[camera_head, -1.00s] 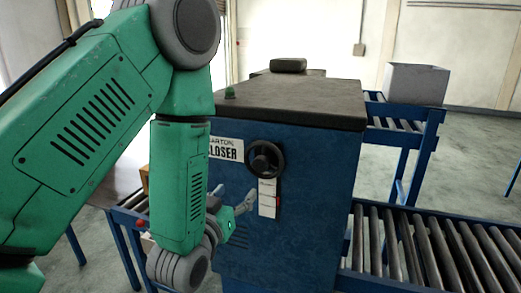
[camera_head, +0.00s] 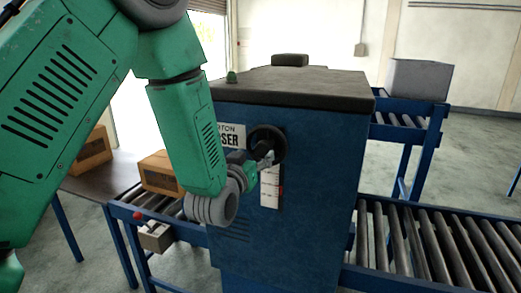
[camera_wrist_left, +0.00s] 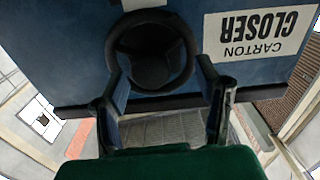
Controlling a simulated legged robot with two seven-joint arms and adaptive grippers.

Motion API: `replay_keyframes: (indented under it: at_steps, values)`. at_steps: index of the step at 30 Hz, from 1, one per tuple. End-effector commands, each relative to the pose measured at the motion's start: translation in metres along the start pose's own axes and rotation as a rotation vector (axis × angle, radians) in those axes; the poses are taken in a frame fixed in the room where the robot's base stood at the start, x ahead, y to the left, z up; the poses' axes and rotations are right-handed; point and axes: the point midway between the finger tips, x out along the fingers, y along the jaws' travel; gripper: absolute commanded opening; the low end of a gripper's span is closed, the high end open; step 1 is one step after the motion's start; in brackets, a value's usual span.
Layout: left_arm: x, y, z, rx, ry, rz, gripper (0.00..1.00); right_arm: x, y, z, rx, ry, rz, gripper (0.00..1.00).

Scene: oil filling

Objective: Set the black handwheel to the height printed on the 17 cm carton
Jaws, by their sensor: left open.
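The black handwheel (camera_head: 267,131) is on the blue face of the carton closer (camera_head: 310,150). My left gripper (camera_head: 262,158) is open at the wheel, covering part of its lower left. In the left wrist view the open fingers (camera_wrist_left: 158,66) stand on either side of the handwheel (camera_wrist_left: 150,22); I cannot tell whether they touch it. Below the wheel is a white scale strip (camera_head: 270,188) with red marks, too small to read. No printed height is readable on either. My right gripper is not in view.
A roller conveyor (camera_head: 430,245) runs to the right of the machine. A grey box (camera_head: 419,79) stands on the rear conveyor. A small box with a red button (camera_head: 138,215) is on the left conveyor frame. A "CARTON CLOSER" label (camera_wrist_left: 258,35) is beside the wheel.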

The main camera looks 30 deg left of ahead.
Motion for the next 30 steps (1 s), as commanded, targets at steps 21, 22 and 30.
replay_keyframes:
  at_steps: [21, 22, 30]
  values:
    - [0.035, -0.001, 0.001, -0.002, -0.001, 0.002, 0.23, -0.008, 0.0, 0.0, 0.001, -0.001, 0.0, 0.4]
    - [0.036, -0.001, 0.001, -0.002, -0.001, 0.003, 0.12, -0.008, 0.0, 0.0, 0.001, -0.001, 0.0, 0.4]
    - [0.036, 0.0, 0.001, 0.002, -0.002, -0.003, 0.09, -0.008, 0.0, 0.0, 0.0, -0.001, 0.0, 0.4]
